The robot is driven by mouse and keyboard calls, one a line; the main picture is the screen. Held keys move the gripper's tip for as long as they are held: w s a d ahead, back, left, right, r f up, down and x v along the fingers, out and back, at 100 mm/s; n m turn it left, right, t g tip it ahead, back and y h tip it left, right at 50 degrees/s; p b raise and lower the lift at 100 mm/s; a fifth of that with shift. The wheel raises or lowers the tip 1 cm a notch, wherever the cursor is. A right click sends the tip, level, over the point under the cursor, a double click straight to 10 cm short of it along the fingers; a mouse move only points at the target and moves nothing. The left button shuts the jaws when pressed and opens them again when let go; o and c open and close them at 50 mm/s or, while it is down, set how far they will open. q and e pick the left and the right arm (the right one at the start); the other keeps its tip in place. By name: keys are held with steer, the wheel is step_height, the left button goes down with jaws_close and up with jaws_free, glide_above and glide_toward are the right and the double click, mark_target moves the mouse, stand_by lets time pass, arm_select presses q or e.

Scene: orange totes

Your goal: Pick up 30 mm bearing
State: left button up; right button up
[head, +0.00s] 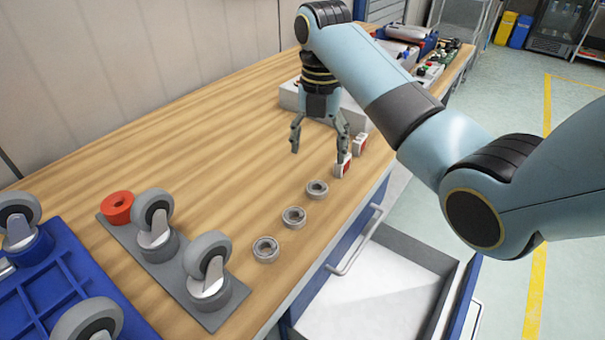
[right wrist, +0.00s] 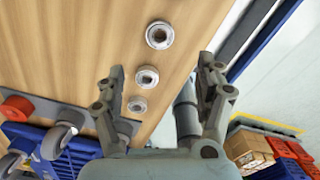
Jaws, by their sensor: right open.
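Three grey ring bearings lie flat in a row on the wooden workbench (head: 215,140), near its front edge: a far one (head: 317,189), a middle one (head: 294,217) and a near one (head: 265,249). I cannot tell which is the 30 mm one. They also show in the right wrist view: the far one (right wrist: 160,35), the middle one (right wrist: 147,77) and the near one (right wrist: 137,104). My right gripper (head: 320,152) is open and empty, pointing down above the bench, just beyond the far bearing. Its fingers (right wrist: 161,68) frame the right wrist view. My left gripper is out of view.
Red-and-white parts (head: 343,166) stand close to my right gripper. A grey plate (head: 190,277) carries casters and a red ring (head: 117,207); a blue tray (head: 55,285) lies beside it. An open drawer (head: 375,290) juts out below the bench's front edge. The bench's middle is clear.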

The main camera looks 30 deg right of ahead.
mark_target(317, 187)
steer(key=shift+w+a+f, duration=0.1)
steer(key=shift+w+f, duration=0.15)
steer(key=shift+f, duration=0.2)
steer(key=shift+w+a+f, duration=0.1)
steer(key=shift+w+f, duration=0.1)
steer(key=shift+f, duration=0.25)
steer(key=f, duration=0.3)
steer(key=shift+s+f, duration=0.15)
steer(key=shift+s, duration=0.05)
steer(key=shift+d+f, duration=0.1)
steer(key=shift+f, duration=0.2)
steer(key=f, duration=0.5)
steer(key=shift+s+d, duration=0.15)
steer(key=shift+d, duration=0.1)
steer(key=c, duration=0.4)
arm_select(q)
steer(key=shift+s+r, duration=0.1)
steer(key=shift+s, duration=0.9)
arm_select(e)
steer(key=c, duration=0.9)
